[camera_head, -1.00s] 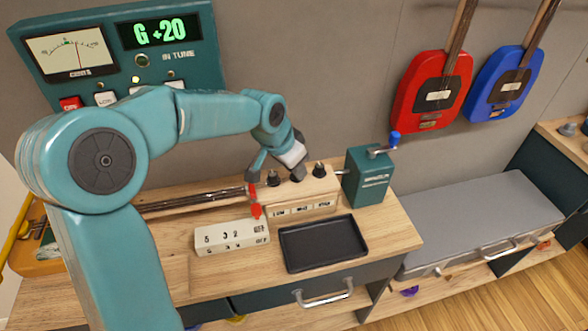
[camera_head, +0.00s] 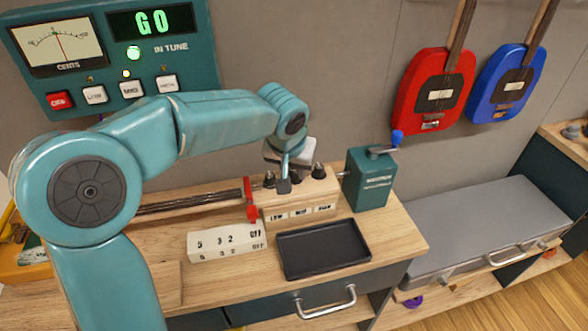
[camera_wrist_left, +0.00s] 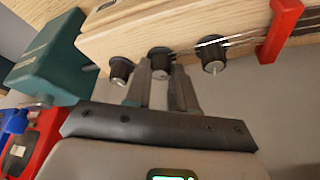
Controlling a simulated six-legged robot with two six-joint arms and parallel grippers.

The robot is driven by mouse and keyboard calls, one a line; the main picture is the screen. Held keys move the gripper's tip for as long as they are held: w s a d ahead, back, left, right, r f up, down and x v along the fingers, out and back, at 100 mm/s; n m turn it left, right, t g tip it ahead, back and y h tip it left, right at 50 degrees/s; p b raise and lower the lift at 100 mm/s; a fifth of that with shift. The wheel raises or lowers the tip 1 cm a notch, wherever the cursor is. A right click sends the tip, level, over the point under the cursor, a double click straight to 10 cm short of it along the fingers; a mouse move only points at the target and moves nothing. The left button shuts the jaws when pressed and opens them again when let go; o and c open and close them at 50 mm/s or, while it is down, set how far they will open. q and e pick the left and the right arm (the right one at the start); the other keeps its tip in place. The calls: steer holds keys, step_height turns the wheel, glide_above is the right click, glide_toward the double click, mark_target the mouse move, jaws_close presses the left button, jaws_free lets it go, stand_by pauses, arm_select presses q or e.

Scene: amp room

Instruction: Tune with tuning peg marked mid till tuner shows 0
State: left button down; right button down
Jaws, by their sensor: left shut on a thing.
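The tuner (camera_head: 112,62) on the wall reads "G0" in green. Its needle is near the middle and the lamp by "IN TUNE" is lit. The wooden peg block (camera_head: 300,198) on the bench carries three dark pegs above labels LOW, MID and HIGH. My left gripper (camera_head: 285,186) is over the block, shut on the mid peg (camera_wrist_left: 160,58), which the fingers hide in the head view. In the left wrist view the low peg (camera_wrist_left: 212,52) and high peg (camera_wrist_left: 121,69) stand free on either side. My right gripper is not in view.
A red clip (camera_head: 250,200) is on the strings beside the block. A white block marked with numbers and OFF (camera_head: 228,243) and a black tray (camera_head: 322,249) lie in front. A teal box with a blue-knobbed crank (camera_head: 368,182) stands right of the block.

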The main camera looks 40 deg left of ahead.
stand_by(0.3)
arm_select(q)
steer(key=c, duration=0.9)
jaws_free()
steer(key=shift+c, duration=0.2)
steer(key=p+v, duration=0.2)
steer(key=v, duration=1.4)
steer(key=shift+d+r, duration=0.1)
